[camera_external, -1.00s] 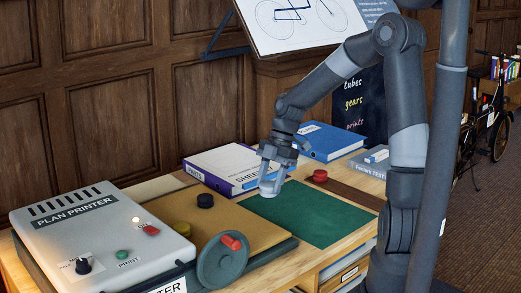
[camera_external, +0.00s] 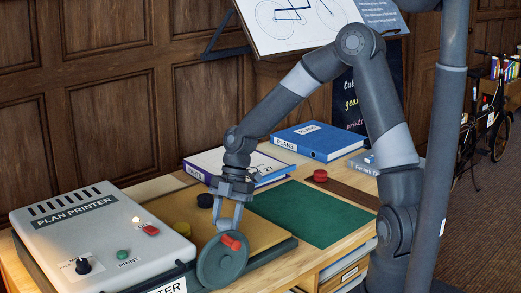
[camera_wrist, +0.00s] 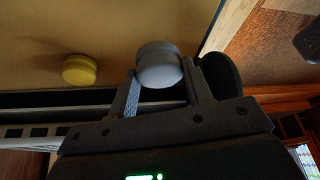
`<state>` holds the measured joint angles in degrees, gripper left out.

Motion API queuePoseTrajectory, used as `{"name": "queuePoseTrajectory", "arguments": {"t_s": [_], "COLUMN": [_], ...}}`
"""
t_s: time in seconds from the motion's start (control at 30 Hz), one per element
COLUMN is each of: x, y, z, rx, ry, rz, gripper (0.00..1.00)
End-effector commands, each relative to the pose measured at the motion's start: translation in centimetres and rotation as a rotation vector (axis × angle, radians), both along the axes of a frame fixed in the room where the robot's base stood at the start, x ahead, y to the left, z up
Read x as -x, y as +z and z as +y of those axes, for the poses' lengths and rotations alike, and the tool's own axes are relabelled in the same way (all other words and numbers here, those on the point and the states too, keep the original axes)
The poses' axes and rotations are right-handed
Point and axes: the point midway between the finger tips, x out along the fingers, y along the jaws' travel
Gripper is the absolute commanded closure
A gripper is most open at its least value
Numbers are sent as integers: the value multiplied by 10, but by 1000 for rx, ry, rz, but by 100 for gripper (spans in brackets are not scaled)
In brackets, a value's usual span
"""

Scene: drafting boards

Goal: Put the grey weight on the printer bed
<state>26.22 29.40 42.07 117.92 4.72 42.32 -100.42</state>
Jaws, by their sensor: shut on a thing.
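The grey weight (camera_wrist: 158,66) is a small round knob-like piece, held between my two fingers in the wrist view. My gripper (camera_external: 229,222) is shut on it, over the front right part of the tan printer bed (camera_external: 251,232), just behind the handwheel. The bed (camera_wrist: 135,25) also shows in the wrist view. A yellow weight (camera_external: 183,229) and a black weight (camera_external: 205,200) rest on the bed, left of my gripper.
The dark handwheel (camera_external: 220,264) with a red handle (camera_external: 231,242) stands close in front of my gripper. The plan printer's housing (camera_external: 90,235) is at left. A green mat (camera_external: 310,213) lies bare at right; a red weight (camera_external: 320,175) is behind it. Binders (camera_external: 316,140) lie farther back.

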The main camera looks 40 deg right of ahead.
Motion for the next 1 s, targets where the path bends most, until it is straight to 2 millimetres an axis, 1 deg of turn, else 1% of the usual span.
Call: {"name": "queuePoseTrajectory", "arguments": {"t_s": [0.03,0.17,0.43,0.8,0.83,1.0], "x": [-1,-2,-1,-1,-1,-1], "y": [-1,-6,-41,-45,-46,-45], "z": [3,5,5,4,4,4], "rx": [0,0,0,0,0,0], "ry": [1,0,1,0,0,0], "rz": [0,-1,0,-1,0,-1], "gripper": [93,93,93,93,53,39]}}
